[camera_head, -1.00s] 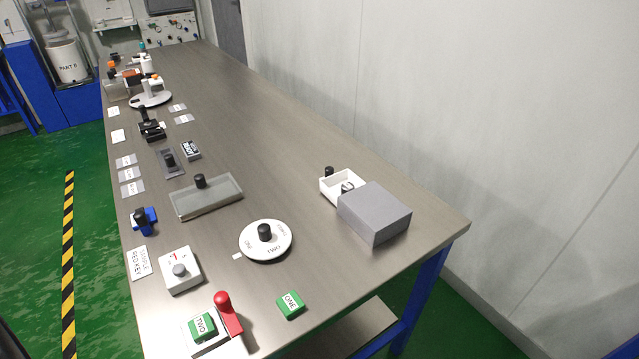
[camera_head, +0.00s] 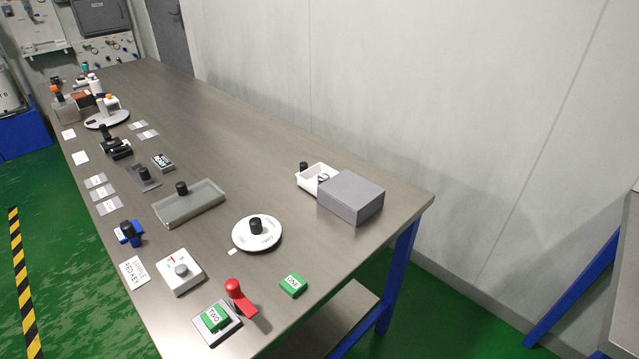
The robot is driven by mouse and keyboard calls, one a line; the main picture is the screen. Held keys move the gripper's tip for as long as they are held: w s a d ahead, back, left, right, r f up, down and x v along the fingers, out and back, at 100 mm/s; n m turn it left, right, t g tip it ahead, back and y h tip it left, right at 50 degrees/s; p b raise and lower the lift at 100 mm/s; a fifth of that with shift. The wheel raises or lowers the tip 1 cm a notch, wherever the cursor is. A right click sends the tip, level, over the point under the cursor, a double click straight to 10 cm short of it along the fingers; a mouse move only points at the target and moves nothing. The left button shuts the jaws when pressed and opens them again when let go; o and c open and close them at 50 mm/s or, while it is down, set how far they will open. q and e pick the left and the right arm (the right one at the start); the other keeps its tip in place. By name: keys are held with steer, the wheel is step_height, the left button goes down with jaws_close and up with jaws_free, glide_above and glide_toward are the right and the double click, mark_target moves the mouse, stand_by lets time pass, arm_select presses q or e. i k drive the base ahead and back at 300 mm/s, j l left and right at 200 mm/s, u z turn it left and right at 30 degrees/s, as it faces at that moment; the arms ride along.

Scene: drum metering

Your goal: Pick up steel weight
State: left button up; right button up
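I cannot make out a steel weight for certain. A white open tray (camera_head: 313,176) near the far table edge holds a small metallic or dark item (camera_head: 322,179), too small to identify. A grey block (camera_head: 351,196) stands against the tray and hides part of it. Green blocks marked ONE (camera_head: 293,285) and TWO (camera_head: 214,318) are at the near end; TWO sits on a pale plate beside a red-knobbed handle (camera_head: 236,290). Neither of my grippers is in view.
The long steel-topped table (camera_head: 290,145) has much free room along its wall side. Another blue-legged table (camera_head: 610,270) is at the right edge.

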mark_target(321, 178)
steer(key=l+u, duration=0.1)
steer(key=u, duration=0.85)
steer(key=l+u, duration=0.15)
steer(key=u, duration=0.75)
steer(key=k+u, duration=0.1)
steer(key=u, duration=0.4)
steer(key=l+u, duration=0.1)
steer(key=u, duration=0.35)
steer(key=k+u, duration=0.1)
steer(key=u, duration=0.85)
steer(key=k+l+u, duration=0.1)
steer(key=u, duration=0.3)
steer(key=k+u, duration=0.55)
steer(key=u, duration=0.2)
steer(key=k+z, duration=0.15)
steer(key=z, duration=0.3)
steer(key=k+l+z, duration=0.1)
steer(key=z, duration=0.3)
steer(key=k+l+z, duration=0.15)
steer(key=z, duration=1.6)
